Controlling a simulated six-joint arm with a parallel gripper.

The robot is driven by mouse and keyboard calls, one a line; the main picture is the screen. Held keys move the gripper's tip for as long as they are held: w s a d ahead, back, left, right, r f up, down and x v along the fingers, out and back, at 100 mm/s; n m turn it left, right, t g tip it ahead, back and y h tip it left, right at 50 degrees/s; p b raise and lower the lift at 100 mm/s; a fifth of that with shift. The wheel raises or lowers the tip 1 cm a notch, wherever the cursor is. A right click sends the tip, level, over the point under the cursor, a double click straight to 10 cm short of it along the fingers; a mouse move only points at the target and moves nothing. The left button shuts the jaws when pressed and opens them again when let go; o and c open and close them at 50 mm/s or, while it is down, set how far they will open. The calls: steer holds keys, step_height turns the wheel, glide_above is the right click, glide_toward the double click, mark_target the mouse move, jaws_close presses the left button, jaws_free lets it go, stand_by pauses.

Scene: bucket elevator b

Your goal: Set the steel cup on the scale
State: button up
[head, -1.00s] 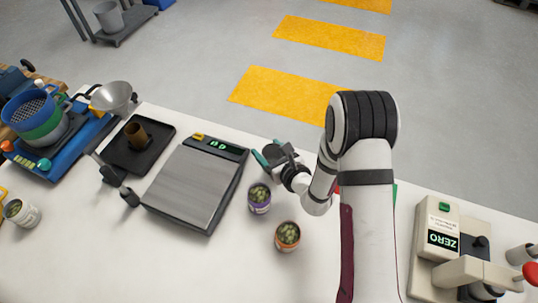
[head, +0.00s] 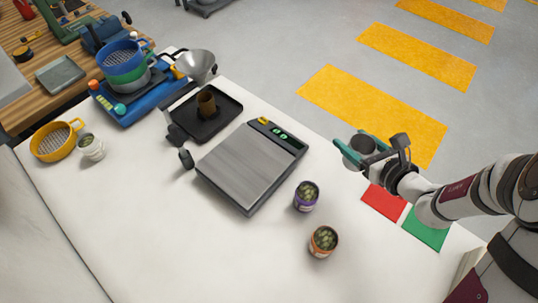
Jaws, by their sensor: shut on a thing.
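The steel cup (head: 358,151) is a small grey metal cup at the right of the head view. My gripper (head: 362,150) is shut on it, with teal fingers around its sides, and holds it above the table's far edge. The scale (head: 250,167) has a flat brushed-steel plate and a dark display with green digits. Its plate is bare. The cup and gripper are to the right of the scale, apart from it.
A purple-labelled can (head: 306,196) and an orange-labelled can (head: 323,241) stand right of the scale. A black tray (head: 222,122) with a brown cup (head: 206,103) is at its left. Red (head: 384,202) and green (head: 426,230) squares lie under my arm. The front table is clear.

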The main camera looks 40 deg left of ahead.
steer(key=s+a+r+n+g+y, duration=0.1)
steer(key=s+a+r+n+g, duration=0.1)
steer(key=s+a+n+g, duration=0.4)
steer(key=s+a+r+n+g, duration=0.1)
steer(key=s+a+r+g, duration=0.15)
steer(key=a, duration=0.45)
steer(key=shift+t, duration=0.25)
steer(key=s+a+f, duration=0.2)
steer(key=a, duration=0.1)
steer(key=s+a+f, duration=0.2)
steer(key=a+f, duration=0.1)
steer(key=s+a+f, duration=0.2)
steer(key=a, duration=0.2)
steer(key=shift+s+a+f, duration=0.1)
steer(key=shift+s+f, duration=0.05)
steer(key=shift+s, duration=0.1)
step_height(320, 180, down, 3)
steer(key=shift+f, duration=0.5)
